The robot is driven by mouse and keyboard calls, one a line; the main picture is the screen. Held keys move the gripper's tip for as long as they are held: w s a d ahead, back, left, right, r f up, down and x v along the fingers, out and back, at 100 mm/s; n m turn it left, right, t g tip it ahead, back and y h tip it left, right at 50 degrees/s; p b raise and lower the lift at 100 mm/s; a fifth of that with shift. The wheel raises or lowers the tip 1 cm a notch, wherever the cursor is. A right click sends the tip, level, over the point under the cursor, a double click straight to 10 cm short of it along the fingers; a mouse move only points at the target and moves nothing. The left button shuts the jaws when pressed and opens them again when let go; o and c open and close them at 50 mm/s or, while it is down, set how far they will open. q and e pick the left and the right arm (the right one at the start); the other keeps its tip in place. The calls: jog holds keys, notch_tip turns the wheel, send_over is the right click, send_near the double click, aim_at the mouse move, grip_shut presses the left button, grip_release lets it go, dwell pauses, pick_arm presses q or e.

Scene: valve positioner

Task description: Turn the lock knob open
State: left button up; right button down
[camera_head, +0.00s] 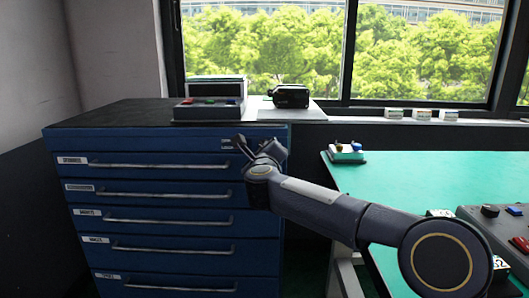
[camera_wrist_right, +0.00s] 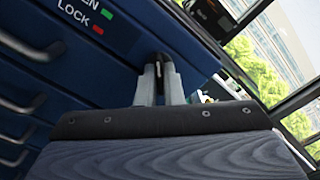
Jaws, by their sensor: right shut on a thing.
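The blue drawer cabinet (camera_head: 140,142) stands at the left in the head view. Its lock label (camera_wrist_right: 85,18) shows in the wrist view, with a green mark by the cut-off upper word and a red mark by "LOCK". My right gripper (camera_head: 252,143) is at the cabinet's upper right front corner, just right of the small label. In the wrist view my right gripper (camera_wrist_right: 158,80) has its fingers close together, shut on the small dark lock knob (camera_wrist_right: 159,62). The fingers hide most of the knob, so its angle is hard to tell. My left gripper is out of view.
A control box (camera_head: 210,100) and a dark device (camera_head: 291,96) stand on top by the window. A green table (camera_head: 400,180) at the right carries a small box (camera_head: 346,152) and a grey panel (camera_head: 500,232). Drawer handles (camera_head: 165,165) stick out below my right gripper.

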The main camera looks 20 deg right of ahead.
jog(key=c, duration=1.6)
grip_release()
jog(key=shift+o, duration=0.2)
jog(key=shift+s, duration=0.1)
jog(key=v, duration=0.7)
jog(key=shift+s+p, duration=0.3)
jog(key=shift+s+a, duration=0.1)
jog(key=shift+a, duration=0.05)
